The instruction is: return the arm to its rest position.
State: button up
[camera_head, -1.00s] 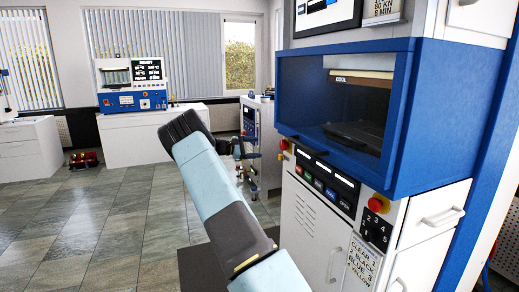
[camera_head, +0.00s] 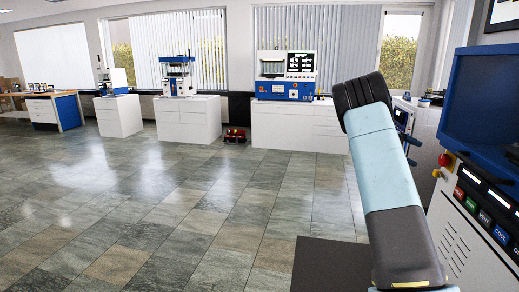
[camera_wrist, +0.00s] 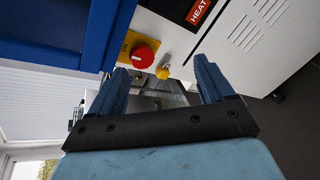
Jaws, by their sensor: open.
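My gripper (camera_wrist: 160,90) shows in the wrist view with its two blue fingers spread wide and nothing between them. Beyond the fingers are the red emergency button (camera_wrist: 143,55) and a yellow knob (camera_wrist: 163,72) on the front of the blue and white press. In the head view my arm is raised at the right, in front of the press (camera_head: 480,190).
The press with its white cabinet stands close on the right. Across the room are a white bench (camera_head: 290,125) with a blue instrument (camera_head: 285,88), more benches, and a red and black item (camera_head: 235,135) on the floor. The tiled floor (camera_head: 180,215) ahead and left is clear.

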jog(key=s+a+r+m+t+y, duration=0.25)
jog(key=s+a+r+y, duration=0.3)
jog(key=s+a, duration=0.65)
jog(key=s+a+r+m+t+y, duration=0.1)
jog(key=s+a+r+t+y, duration=0.4)
jog(key=s+a, duration=0.65)
jog(key=s+a+y, duration=0.1)
jog(key=s+a, duration=0.3)
jog(key=s, duration=0.3)
jog(key=s+a+f+m+t+y, duration=0.1)
jog(key=s+a, duration=0.4)
jog(key=s, duration=0.3)
jog(key=s+a+t+y, duration=0.1)
jog(key=s+a, duration=0.4)
jog(key=s, duration=0.2)
jog(key=shift+s+f, duration=0.25)
jog(key=shift+c, duration=0.5)
